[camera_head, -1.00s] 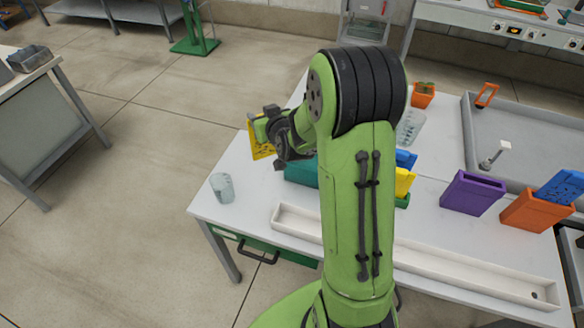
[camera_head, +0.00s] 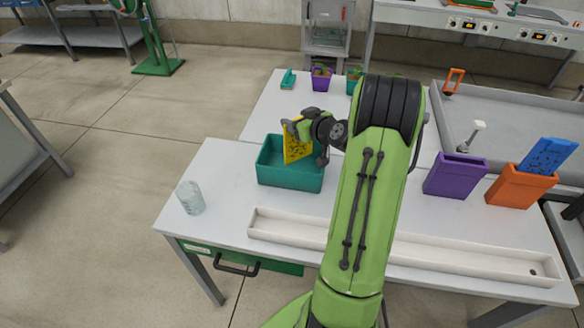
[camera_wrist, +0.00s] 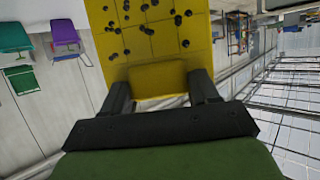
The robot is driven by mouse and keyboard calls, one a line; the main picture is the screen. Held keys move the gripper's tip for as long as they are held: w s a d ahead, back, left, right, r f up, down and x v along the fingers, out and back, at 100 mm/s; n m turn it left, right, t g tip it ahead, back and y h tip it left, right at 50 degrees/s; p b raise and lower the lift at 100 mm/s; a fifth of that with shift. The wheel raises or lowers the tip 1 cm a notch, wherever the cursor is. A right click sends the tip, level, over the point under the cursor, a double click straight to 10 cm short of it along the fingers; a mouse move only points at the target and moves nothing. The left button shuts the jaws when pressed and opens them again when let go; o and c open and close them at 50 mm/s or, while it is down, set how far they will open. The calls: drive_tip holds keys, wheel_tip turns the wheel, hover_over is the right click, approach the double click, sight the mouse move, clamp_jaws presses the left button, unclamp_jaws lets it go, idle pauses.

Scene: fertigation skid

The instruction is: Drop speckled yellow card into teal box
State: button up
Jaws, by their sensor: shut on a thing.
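The speckled yellow card (camera_head: 296,145) is gripped by my gripper (camera_head: 322,128) and hangs upright over the teal box (camera_head: 290,177), near its back part. The teal box is open-topped and stands on the white table. The head view does not clearly show how far the card's lower edge reaches below the rim. In the wrist view the yellow card (camera_wrist: 155,40), with dark specks and grid lines, lies between the two fingers of my gripper (camera_wrist: 162,88), which are shut on its yellow end block.
A clear cup (camera_head: 190,197) stands left of the box. A long white trough (camera_head: 400,245) runs along the front. A purple holder (camera_head: 455,175) and an orange holder (camera_head: 520,186) with a blue card (camera_head: 547,155) stand at right. Small potted plants (camera_head: 321,78) are behind.

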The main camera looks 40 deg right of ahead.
wheel_tip(320, 180, down, 4)
drive_tip(key=shift+f+b, duration=0.2)
drive_tip(key=shift+b, duration=0.4)
drive_tip(key=o, duration=1.4)
drive_tip(key=shift+s, duration=0.1)
drive_tip(key=v, duration=1.5)
drive_tip(key=shift+s+a+r+b, duration=0.1)
drive_tip(key=shift+s+r+b, duration=0.15)
drive_tip(key=shift+b, duration=0.1)
